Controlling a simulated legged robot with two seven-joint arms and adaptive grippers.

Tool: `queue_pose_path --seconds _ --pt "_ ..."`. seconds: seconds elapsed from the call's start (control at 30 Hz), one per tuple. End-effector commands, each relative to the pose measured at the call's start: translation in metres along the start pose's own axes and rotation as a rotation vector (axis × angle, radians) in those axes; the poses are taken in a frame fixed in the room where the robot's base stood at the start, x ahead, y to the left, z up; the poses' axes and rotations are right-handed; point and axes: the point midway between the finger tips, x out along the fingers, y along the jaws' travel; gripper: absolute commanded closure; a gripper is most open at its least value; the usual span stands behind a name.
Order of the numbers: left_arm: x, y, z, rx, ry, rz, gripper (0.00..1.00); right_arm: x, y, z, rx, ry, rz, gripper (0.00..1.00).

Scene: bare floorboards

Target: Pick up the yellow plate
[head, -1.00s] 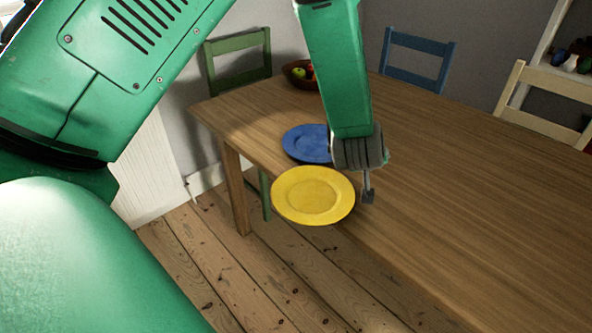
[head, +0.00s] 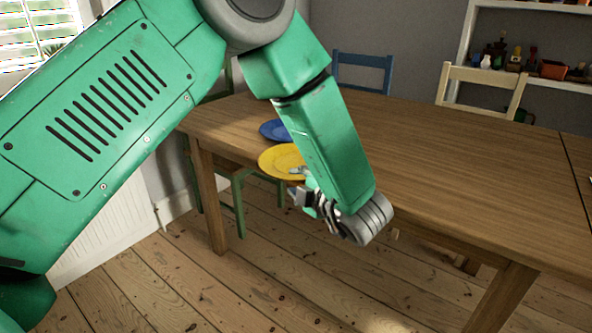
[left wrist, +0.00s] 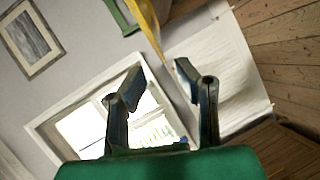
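The yellow plate (head: 274,160) lies at the near left edge of the wooden table (head: 450,170), partly hidden by my left arm. My left gripper (head: 297,184) is at the plate's near right rim, with one finger showing against the plate and the other lower. In the left wrist view the fingers (left wrist: 158,78) are apart, and the plate shows edge-on as a yellow strip (left wrist: 150,25) just beyond the gap between the tips. I cannot tell whether a finger touches it. My right gripper is in neither view.
A blue plate (head: 271,130) lies just behind the yellow one, partly hidden. A blue chair (head: 362,73) and a cream chair (head: 484,86) stand behind the table. A green chair (head: 238,205) is at its left end. Open floorboards (head: 270,285) lie in front.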

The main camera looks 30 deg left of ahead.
Motion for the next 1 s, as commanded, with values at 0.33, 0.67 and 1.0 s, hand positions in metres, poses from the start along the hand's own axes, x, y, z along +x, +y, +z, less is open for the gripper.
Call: queue_pose_path --seconds 0.33,0.67,1.0 --pt "0.027 -0.002 0.002 0.001 -0.002 0.001 0.72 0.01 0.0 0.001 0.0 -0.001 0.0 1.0" --pt "0.07 -0.004 0.004 0.001 -0.002 0.0 0.72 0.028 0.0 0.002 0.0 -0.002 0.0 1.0" --pt "0.07 -0.002 0.004 0.002 -0.003 0.001 1.0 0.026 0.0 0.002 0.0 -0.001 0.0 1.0"
